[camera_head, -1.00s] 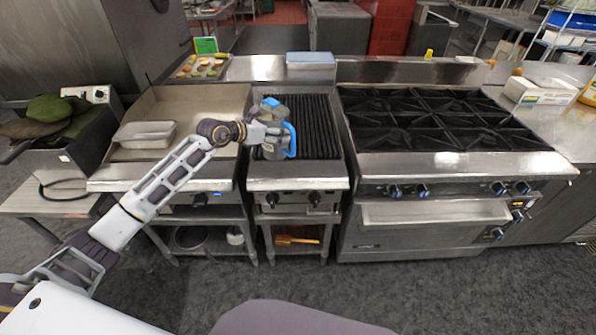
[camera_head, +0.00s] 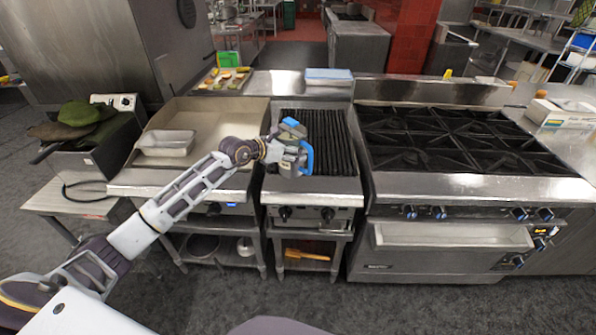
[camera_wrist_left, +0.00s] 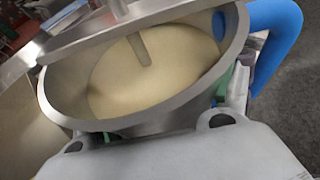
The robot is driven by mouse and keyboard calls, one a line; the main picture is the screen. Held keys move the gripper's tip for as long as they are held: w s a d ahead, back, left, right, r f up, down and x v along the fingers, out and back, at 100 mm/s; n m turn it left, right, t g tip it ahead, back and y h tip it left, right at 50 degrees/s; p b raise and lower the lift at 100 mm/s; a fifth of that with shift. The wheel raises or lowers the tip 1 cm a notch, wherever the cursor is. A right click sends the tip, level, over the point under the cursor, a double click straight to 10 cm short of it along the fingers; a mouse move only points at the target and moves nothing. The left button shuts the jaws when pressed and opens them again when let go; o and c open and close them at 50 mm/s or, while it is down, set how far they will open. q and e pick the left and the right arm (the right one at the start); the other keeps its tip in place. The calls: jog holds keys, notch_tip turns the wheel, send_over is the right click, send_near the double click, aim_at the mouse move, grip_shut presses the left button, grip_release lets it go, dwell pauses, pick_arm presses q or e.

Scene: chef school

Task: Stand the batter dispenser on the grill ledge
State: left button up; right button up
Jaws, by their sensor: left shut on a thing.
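The batter dispenser (camera_head: 293,126) is a grey metal container with a blue handle and a blue top part. In the head view it is over the front left part of the ribbed grill. My left gripper (camera_head: 284,151) is shut on it. In the left wrist view the dispenser (camera_wrist_left: 60,95) fills the picture, with pale batter inside and its blue handle at the upper right. The grill ledge (camera_head: 312,187) is the metal strip at the front of the grill, below the dispenser. I cannot tell whether the dispenser touches the grill. My right gripper is not in view.
A flat griddle (camera_head: 217,120) with a metal pan (camera_head: 166,143) is to the left. A burner range (camera_head: 440,140) stands to the right. A blue-lidded tub (camera_head: 328,77) and a tray of food (camera_head: 224,79) sit behind. The ledge looks clear.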

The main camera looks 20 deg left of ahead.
aim_at(281, 168)
pick_arm(q)
jog(key=shift+f, duration=2.05)
jog(key=shift+f, duration=0.1)
jog(key=shift+f, duration=1.8)
jog(key=shift+f, duration=0.15)
jog(key=o, duration=1.5)
jog(key=shift+f, duration=0.1)
jog(key=shift+o, duration=0.2)
jog(key=shift+v, duration=5.35)
jog(key=shift+s+a+r, duration=0.25)
jog(key=shift+s+r, duration=0.1)
jog(key=shift+s, duration=0.25)
